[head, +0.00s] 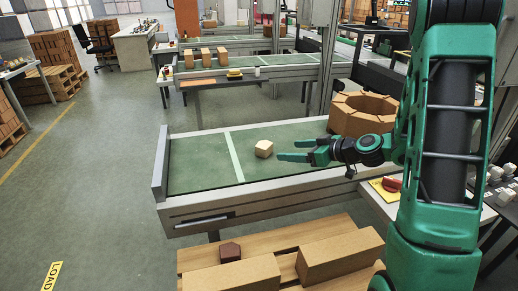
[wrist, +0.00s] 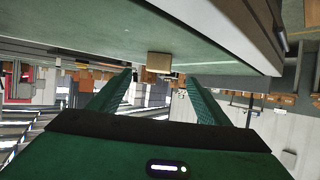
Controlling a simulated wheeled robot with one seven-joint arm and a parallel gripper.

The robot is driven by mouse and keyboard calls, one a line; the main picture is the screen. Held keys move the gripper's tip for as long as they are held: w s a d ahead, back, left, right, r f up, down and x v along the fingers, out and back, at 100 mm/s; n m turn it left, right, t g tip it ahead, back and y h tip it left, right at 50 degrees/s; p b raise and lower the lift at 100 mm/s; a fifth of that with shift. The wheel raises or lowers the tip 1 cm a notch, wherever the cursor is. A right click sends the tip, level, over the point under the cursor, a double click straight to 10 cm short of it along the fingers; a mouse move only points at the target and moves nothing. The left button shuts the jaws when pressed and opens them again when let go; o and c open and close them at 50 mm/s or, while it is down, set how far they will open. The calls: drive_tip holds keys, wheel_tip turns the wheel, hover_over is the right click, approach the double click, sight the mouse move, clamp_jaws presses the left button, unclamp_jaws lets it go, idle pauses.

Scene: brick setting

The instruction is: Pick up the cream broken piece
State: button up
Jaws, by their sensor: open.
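The cream broken piece (head: 264,149) is a small angular block lying on the green conveyor table top (head: 200,165), right of a pale stripe across it. My gripper (head: 291,150) reaches in from the right, its two green fingers spread and pointing left toward the piece. The fingertips are close to the piece, apart from it as far as I can tell, and nothing is held. In the wrist view the piece (wrist: 159,62) shows between and beyond the open fingers (wrist: 159,84), and the table surface appears upside down above it.
A brown ring of bricks (head: 362,113) stands on the table behind my gripper. In front, a wooden pallet (head: 205,262) bears tan blocks (head: 340,255) and a dark red piece (head: 230,251). A raised end plate (head: 161,163) closes the table's left end. The table's left part is clear.

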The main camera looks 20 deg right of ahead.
sight(269, 148)
drive_tip(key=shift+w, duration=0.4)
drive_tip(key=shift+w+a+f, duration=0.1)
drive_tip(key=shift+w, duration=0.2)
drive_tip(key=x, duration=1)
drive_tip(key=shift+a, duration=0.3)
drive_tip(key=c, duration=1.2)
